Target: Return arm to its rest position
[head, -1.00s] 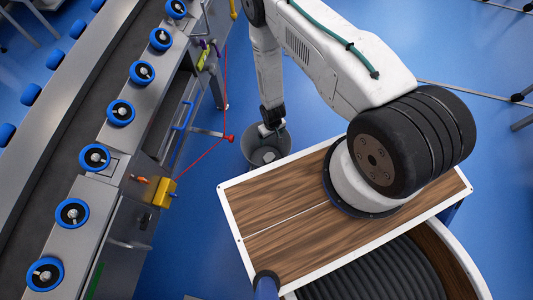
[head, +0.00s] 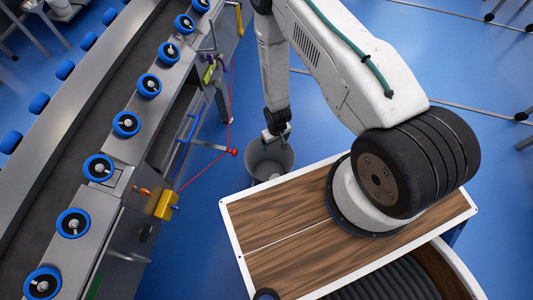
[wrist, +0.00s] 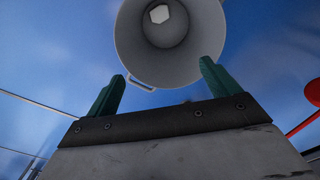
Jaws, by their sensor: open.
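My gripper (head: 277,132) hangs from my arm in the upper middle of the head view, over or close to the rim of a grey tub (head: 270,160). In the wrist view my gripper (wrist: 160,85) shows two green fingers standing wide apart with nothing between them. The grey tub (wrist: 205,35) lies beyond the fingertips with its opening in view. A small pale object (wrist: 159,14) is inside the tub. My arm is extended away from its base, with the forearm pointing down.
A conveyor (head: 85,130) with blue-rimmed round rollers or wheels runs along the left. A yellow box (head: 166,205) and a red cord (head: 207,168) are on its near side. Blue floor (head: 330,115) lies open to the right of the tub.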

